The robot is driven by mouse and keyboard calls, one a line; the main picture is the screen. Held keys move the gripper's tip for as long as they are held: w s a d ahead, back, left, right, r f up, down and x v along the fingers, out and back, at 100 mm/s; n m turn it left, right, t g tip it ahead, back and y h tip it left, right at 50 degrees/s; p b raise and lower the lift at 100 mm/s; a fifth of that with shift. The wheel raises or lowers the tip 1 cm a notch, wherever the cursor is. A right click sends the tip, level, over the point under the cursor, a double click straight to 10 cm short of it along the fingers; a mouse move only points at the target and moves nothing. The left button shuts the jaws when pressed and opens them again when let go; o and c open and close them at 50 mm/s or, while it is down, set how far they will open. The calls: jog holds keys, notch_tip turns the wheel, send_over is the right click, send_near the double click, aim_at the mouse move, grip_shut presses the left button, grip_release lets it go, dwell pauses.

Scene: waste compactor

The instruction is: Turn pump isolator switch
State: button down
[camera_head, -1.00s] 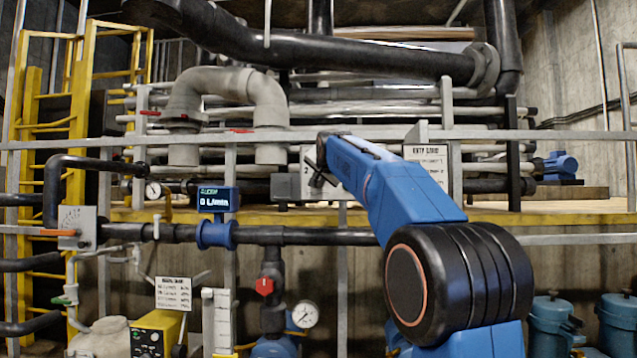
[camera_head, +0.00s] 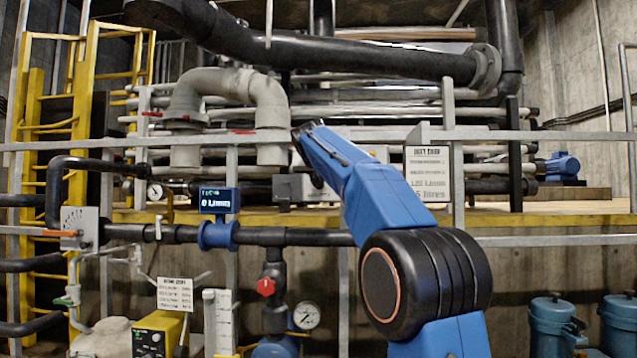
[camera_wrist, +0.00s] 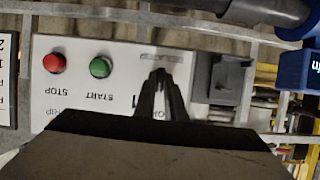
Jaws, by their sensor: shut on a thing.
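The isolator switch is on a white control panel (camera_wrist: 125,57), which appears upside down in the wrist view. My gripper (camera_wrist: 162,76) points at the panel just below the small isolator label (camera_wrist: 166,54). Its dark fingers are closed together on the isolator switch, whose handle is hidden by them. I cannot tell the switch's angle. A red STOP button (camera_wrist: 54,62) and a green START button (camera_wrist: 100,67) are to the left.
A grey box (camera_wrist: 222,78) is close right of the gripper in the wrist view. A grey rail (camera_head: 380,136) crosses near my arm. A black pipe with a blue flow meter (camera_head: 218,235) runs below left. A white notice board (camera_head: 428,175) stands right of the arm.

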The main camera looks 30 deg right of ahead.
dwell(0.5)
jog(key=c, duration=1.8)
grip_release()
jog(key=v, duration=1.7)
jog(key=shift+a+r, duration=0.1)
jog(key=shift+a, duration=0.1)
jog(key=s+a+f+n+g+y, duration=0.2)
jog(key=s+a+f, duration=0.2)
jog(key=s+f, duration=0.9)
jog(key=s+a+f+n+g+y, duration=0.2)
jog(key=s+f, duration=1.1)
jog(key=f, duration=1.4)
jog(key=s+a+f+n+g+y, duration=0.2)
jog(key=s+a+f, duration=0.5)
jog(key=s+f, duration=0.6)
notch_tip(320, 180, down, 8)
jog(key=shift+r+n+g+y, duration=0.1)
jog(key=shift+n+g+y, duration=0.2)
jog(key=shift+n+y, duration=0.3)
